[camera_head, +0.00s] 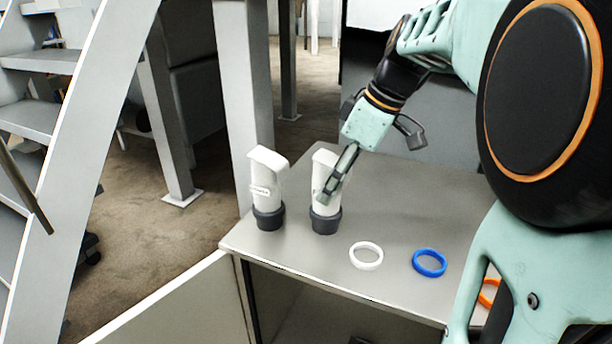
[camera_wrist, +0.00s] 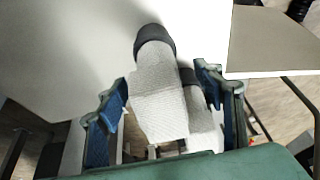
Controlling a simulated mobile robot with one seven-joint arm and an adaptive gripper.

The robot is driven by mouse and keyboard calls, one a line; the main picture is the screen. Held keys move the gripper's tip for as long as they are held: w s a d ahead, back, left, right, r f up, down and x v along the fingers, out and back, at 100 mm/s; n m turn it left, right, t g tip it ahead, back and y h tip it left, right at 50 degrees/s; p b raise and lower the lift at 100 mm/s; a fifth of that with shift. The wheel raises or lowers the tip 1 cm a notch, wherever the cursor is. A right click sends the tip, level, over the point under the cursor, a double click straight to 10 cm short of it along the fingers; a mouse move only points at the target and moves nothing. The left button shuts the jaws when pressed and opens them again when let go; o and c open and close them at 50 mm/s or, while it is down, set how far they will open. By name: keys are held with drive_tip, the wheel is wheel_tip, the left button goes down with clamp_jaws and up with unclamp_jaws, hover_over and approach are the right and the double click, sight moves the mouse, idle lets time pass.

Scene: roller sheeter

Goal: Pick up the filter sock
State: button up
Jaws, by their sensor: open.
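Two white, sock-like upright pieces with dark grey round bases stand on the grey cabinet top. I cannot tell which one is the filter sock the task means. The right white piece (camera_head: 322,177) is partly covered by my gripper (camera_head: 338,182). The left white piece (camera_head: 264,180) carries a small label and stands apart. In the wrist view, a white textured piece with a dark collar (camera_wrist: 156,92) lies between the open fingers of my gripper (camera_wrist: 162,88). A second white piece (camera_wrist: 197,108) shows partly behind it. My gripper holds nothing.
On the cabinet top (camera_head: 300,250) lie a white ring (camera_head: 366,256), a blue ring (camera_head: 430,263) and an orange ring (camera_head: 489,293), partly hidden by my arm. An open cabinet door (camera_head: 190,305) sticks out at the front left. A grey post (camera_head: 240,90) rises behind the left piece.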

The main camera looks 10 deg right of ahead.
sight(328, 160)
drive_tip(key=x, duration=0.5)
drive_tip(key=shift+d+f, duration=0.25)
drive_tip(key=shift+d, duration=0.05)
drive_tip(key=c, duration=1.4)
wheel_tip(328, 160, up, 10)
drive_tip(key=shift+r+p, duration=0.1)
drive_tip(key=shift+p, duration=0.2)
drive_tip(key=shift+c, duration=0.2)
